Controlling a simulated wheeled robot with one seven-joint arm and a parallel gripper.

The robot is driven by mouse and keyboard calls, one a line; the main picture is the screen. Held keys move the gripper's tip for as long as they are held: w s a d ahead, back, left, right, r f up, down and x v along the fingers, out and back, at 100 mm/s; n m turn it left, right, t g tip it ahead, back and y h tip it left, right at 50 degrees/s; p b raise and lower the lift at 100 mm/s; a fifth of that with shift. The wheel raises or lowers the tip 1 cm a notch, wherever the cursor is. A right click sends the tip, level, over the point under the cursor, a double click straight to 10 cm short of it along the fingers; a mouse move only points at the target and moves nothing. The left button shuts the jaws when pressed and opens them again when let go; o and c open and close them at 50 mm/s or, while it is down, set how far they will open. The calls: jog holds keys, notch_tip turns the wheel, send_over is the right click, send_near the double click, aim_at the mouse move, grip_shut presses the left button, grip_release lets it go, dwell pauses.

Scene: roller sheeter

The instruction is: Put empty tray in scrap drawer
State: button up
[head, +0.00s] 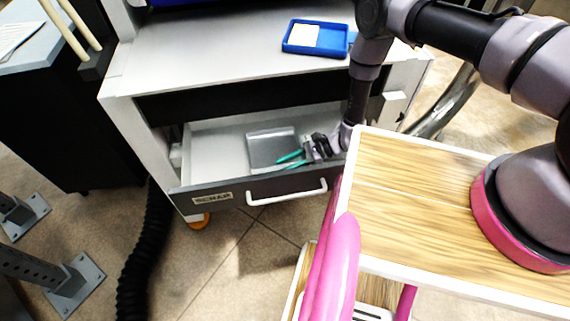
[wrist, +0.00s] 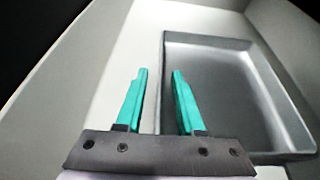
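The grey metal tray (head: 268,148) is empty and lies inside the open scrap drawer (head: 215,145), on its floor. In the wrist view the tray (wrist: 225,85) fills the right side. My gripper (head: 290,160) is inside the drawer at the tray's right side in the head view. Its two green fingers are spread apart, with nothing clamped between them. In the wrist view my gripper (wrist: 159,72) has the tray's left rim passing in line between its fingers. I cannot tell whether the fingers touch the tray.
The drawer front has a label and a white handle (head: 287,194). A blue tray (head: 336,48) with a cream piece (head: 304,36) sits on the machine's ledge above. A black hose (head: 143,255) runs along the floor at left.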

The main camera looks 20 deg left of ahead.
jog(key=shift+r, duration=0.2)
jog(key=v, duration=1.2)
jog(key=shift+f, duration=0.1)
